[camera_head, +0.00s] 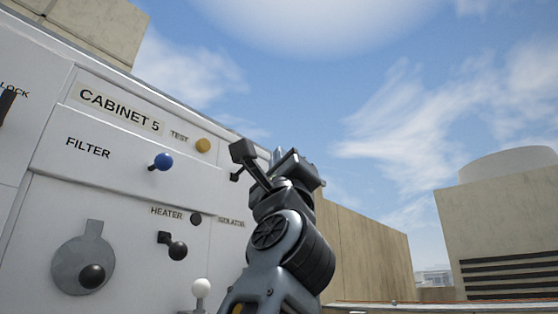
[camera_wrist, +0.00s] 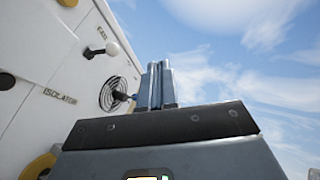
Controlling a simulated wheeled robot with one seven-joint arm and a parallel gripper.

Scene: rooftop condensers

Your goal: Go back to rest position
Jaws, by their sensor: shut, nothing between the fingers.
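My gripper (camera_head: 277,156) is raised in front of the right part of the white cabinet (camera_head: 110,185), pointing up, with sky behind its tip. In the wrist view its two fingers (camera_wrist: 160,84) are together and hold nothing. The cabinet carries the label "CABINET 5" (camera_head: 118,108). A black knob by a round fan grille (camera_wrist: 113,93) appears just left of the fingers in the wrist view; I cannot tell whether they touch. My arm hides part of the cabinet's right side in the head view.
A beige wall (camera_head: 360,250) and louvred unit (camera_head: 500,225) stand right. Open sky lies above and right.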

